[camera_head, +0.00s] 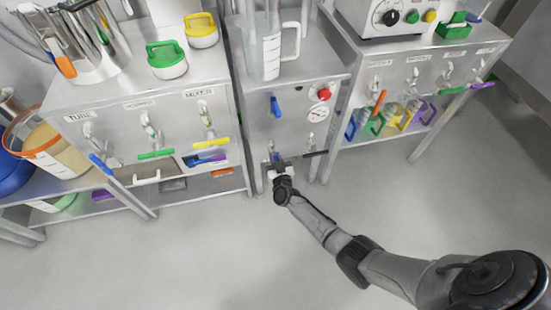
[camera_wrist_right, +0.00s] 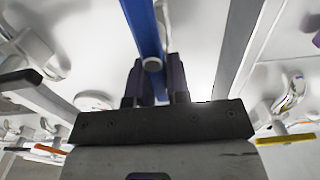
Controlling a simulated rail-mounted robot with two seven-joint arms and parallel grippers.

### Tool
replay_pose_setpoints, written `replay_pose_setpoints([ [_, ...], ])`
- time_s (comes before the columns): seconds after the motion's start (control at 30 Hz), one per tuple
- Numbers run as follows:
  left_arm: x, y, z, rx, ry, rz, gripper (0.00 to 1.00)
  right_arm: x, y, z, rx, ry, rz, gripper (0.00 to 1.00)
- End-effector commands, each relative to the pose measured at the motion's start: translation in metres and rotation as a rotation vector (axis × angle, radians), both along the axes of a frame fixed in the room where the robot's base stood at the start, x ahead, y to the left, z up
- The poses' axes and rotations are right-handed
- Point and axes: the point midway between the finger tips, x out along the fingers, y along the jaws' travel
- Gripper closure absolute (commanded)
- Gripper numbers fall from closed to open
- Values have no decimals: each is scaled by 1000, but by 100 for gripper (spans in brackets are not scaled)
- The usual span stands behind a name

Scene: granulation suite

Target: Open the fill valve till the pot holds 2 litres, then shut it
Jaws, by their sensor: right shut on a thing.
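My right gripper (camera_head: 281,166) is at the low front of the middle steel cabinet (camera_head: 290,88). In the right wrist view its two dark fingers (camera_wrist_right: 156,82) are shut on a blue lever handle (camera_wrist_right: 143,25). In the head view only a little blue shows by the gripper, which hides most of this handle. Another blue lever (camera_head: 275,106) sits higher on the same cabinet front. A clear jug (camera_head: 271,54) with graduation marks stands on top; I cannot read its level. My left gripper is not in view.
A red button (camera_head: 324,93) and a round gauge (camera_head: 318,113) are right of the upper lever. A black-handled valve (camera_head: 313,147) is close to my gripper. Labelled valves line the left cabinet (camera_head: 150,100) and right bench (camera_head: 425,60). The floor (camera_head: 200,240) in front is clear.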

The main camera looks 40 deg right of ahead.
Motion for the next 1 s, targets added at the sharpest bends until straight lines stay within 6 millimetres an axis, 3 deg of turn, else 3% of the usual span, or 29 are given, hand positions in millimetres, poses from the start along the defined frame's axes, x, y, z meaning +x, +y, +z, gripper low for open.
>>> replay_pose_setpoints([
  [0.37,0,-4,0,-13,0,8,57,-1,-2,0,66,-31,-1,100],
  [1.0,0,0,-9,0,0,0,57,-7,-14,-7,575,-278,0,100],
])
